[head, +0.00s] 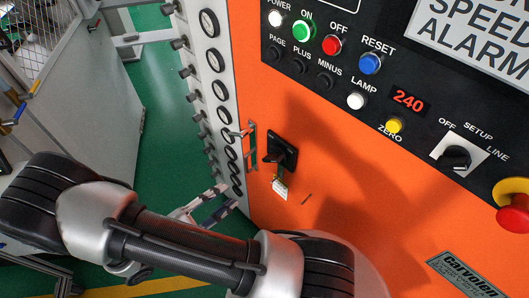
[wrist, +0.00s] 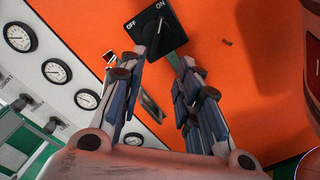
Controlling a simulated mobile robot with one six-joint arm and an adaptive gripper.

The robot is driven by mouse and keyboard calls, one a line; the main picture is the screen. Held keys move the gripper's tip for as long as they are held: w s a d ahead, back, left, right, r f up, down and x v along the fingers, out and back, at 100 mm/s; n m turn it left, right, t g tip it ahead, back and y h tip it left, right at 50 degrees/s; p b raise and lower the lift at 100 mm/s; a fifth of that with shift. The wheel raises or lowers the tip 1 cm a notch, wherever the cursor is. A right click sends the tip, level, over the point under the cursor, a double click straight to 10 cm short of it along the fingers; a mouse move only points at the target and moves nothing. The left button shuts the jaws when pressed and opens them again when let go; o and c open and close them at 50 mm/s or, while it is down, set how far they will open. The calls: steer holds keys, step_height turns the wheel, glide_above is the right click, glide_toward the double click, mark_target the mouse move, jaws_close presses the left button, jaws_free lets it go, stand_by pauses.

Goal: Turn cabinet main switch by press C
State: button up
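The cabinet main switch (head: 290,151) is a black square plate with a dark knob on the orange cabinet face.
A metal latch (head: 252,146) is left of the switch. A column of gauges (head: 216,60) lines the white panel beside the cabinet. The black control panel (head: 420,80) above has buttons, a display reading 240 and a selector (head: 456,157). A red mushroom button (head: 514,216) sticks out at right.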

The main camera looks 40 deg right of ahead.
steer(key=b, duration=0.2)
glide_toward(269, 161)
steer(key=d, duration=1)
steer(key=shift+f, duration=0.15)
steer(key=shift+t, duration=0.3)
steer(key=shift+c, duration=0.5)
jaws_close()
